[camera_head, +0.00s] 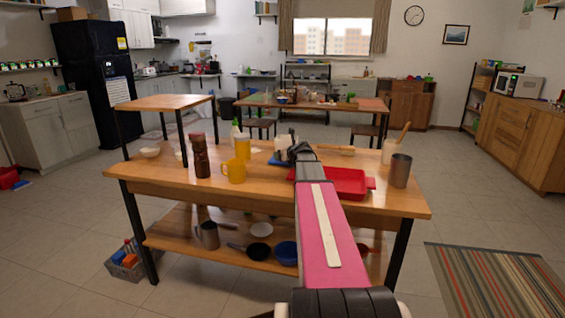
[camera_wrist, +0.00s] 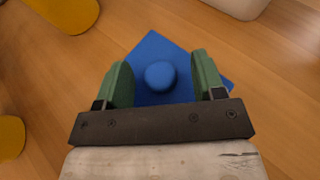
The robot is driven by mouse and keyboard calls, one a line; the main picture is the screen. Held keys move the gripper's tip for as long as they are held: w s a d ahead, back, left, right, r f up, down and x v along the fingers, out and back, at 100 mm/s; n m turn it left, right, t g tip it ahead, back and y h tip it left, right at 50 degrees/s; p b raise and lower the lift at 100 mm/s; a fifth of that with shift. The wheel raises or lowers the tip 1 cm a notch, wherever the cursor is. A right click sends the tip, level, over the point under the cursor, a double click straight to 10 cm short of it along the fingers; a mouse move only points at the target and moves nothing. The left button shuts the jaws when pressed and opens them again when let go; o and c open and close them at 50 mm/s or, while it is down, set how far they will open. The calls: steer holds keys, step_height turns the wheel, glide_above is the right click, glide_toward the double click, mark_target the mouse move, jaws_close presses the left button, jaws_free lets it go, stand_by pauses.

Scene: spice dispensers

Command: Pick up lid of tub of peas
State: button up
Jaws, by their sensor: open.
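In the wrist view, a blue square lid with a round raised knob (camera_wrist: 160,75) lies below my gripper (camera_wrist: 162,80). My gripper's two green fingers are open, one on each side of the knob, with a visible gap on both sides. Whether the fingertips are down level with the knob is hard to tell. In the head view, my arm reaches over the wooden table and mostly hides the lid; a bit of blue (camera_head: 278,160) shows beside the wrist. I cannot see the peas or the tub's walls.
A yellow mug (camera_head: 234,171), a brown-red grinder (camera_head: 201,160) and a yellow container (camera_head: 242,147) stand left of my gripper. A red tray (camera_head: 347,182) lies under and right of my arm.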

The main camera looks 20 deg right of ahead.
steer(key=c, duration=1)
steer(key=shift+r, duration=0.1)
